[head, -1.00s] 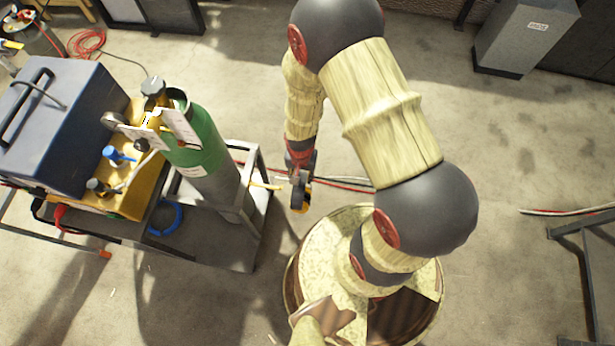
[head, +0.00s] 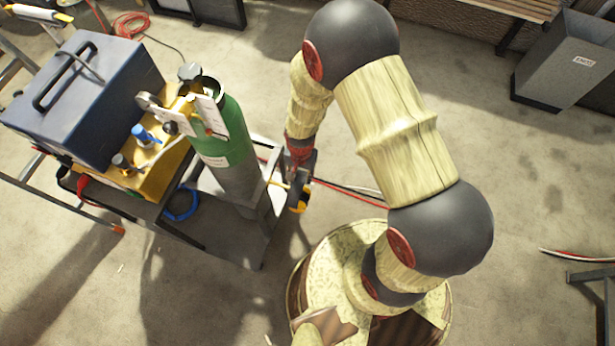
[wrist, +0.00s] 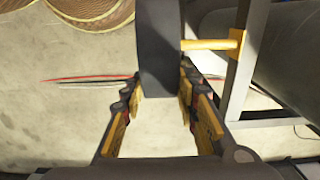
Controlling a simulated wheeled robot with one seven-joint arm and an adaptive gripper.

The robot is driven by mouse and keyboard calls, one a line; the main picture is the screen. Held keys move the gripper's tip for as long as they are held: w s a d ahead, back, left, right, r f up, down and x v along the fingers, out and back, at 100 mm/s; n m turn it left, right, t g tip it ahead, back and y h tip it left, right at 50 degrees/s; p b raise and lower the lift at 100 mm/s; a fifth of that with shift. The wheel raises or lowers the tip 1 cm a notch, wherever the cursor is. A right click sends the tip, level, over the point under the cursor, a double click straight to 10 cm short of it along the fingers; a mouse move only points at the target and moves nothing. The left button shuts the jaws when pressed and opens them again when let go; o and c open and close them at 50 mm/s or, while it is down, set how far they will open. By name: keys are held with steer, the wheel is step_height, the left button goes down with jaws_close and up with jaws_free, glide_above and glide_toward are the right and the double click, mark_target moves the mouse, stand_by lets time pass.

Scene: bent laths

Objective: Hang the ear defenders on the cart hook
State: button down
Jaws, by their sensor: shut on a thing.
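The ear defenders (head: 299,197), dark with a yellow part, hang at the end of my gripper (head: 301,166), just right of the cart. In the wrist view their dark band (wrist: 159,45) runs up from between the fingertips of my gripper (wrist: 158,90), which is shut on it. The cart hook is a yellow peg (wrist: 207,45) sticking out left from a grey cart post. Its tip lies right beside the band's right edge; I cannot tell whether they touch. In the head view the hook (head: 278,184) is partly visible left of the ear defenders. The cups are hidden in the wrist view.
The cart (head: 225,240) carries a green gas cylinder (head: 222,135) and a blue box (head: 85,95). Red and black cables (head: 345,188) lie on the floor behind the gripper. A grey bin (head: 560,60) stands far right. The floor between is open.

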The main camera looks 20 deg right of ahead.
steer(key=w+a+f+b, duration=0.3)
steer(key=a+f, duration=0.1)
steer(key=shift+f+b, duration=0.2)
steer(key=shift+b, duration=0.15)
stand_by(0.7)
